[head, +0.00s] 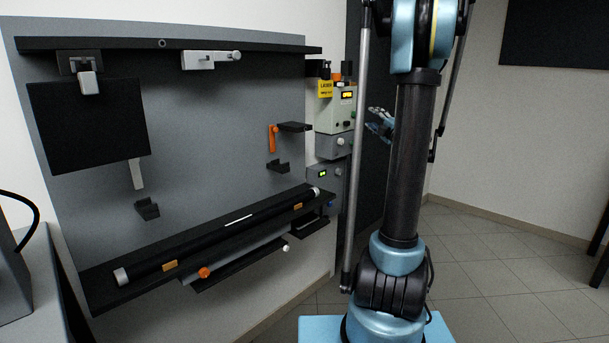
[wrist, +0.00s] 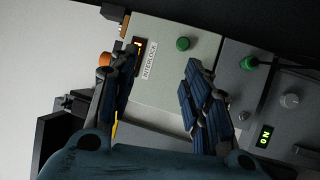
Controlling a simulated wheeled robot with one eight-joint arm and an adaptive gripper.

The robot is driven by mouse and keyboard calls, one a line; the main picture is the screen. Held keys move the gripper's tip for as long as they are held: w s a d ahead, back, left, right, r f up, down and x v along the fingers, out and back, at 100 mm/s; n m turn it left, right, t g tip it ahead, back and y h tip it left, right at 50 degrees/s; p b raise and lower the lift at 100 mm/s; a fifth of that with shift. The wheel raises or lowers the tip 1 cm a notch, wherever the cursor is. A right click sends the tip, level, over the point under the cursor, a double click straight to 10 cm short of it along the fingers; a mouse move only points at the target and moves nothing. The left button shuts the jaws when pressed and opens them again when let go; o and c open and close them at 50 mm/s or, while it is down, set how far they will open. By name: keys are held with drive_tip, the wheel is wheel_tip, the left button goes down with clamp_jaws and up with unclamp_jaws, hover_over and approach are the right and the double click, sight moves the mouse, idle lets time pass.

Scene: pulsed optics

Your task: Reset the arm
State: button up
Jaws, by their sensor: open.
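My arm stands upright at the right of the head view. My gripper (head: 381,124) shows small behind the arm, to the right of the grey control boxes. In the wrist view my gripper (wrist: 158,105) is open, with its two dark blue padded fingers spread and nothing between them. Beyond the fingers is the pale box labelled INTERLOCK (wrist: 160,62), with a green button (wrist: 183,43). I cannot tell whether the fingers touch the box.
A grey unit (wrist: 265,135) with a lit ON display stands beside the interlock box.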

drive_tip(key=s+d+f+m+g+h, duration=0.2)
drive_tip(key=s+f+m+g+h, duration=0.1)
drive_tip(key=s+m+h, duration=0.4)
drive_tip(key=s+d+f+m+g+h, duration=0.2)
drive_tip(key=s+m+h, duration=0.3)
drive_tip(key=s+m, duration=0.4)
drive_tip(key=s+a+f+m+g+y, duration=0.1)
drive_tip(key=s+a+f+g+y, duration=0.1)
drive_tip(key=s+a+f+g, duration=0.2)
drive_tip(key=s+a+f+m+g+y, duration=0.1)
drive_tip(key=s+a+f+g, duration=0.3)
drive_tip(key=s+f, duration=0.7)
drive_tip(key=s+a+f+m+g+y, duration=0.2)
drive_tip(key=s+a+f, duration=0.4)
drive_tip(key=s, duration=1)
wheel_tip(320, 180, down, 2)
drive_tip(key=shift+s+a+f+m+g+y, duration=0.1)
drive_tip(key=shift+s+a+m+g+y, duration=0.2)
drive_tip(key=shift+m+g, duration=0.55)
drive_tip(key=shift+w+n+g, duration=0.1)
drive_tip(key=shift+n+g, duration=0.15)
drive_tip(key=shift+w+f, duration=0.2)
drive_tip(key=shift+w, duration=0.25)
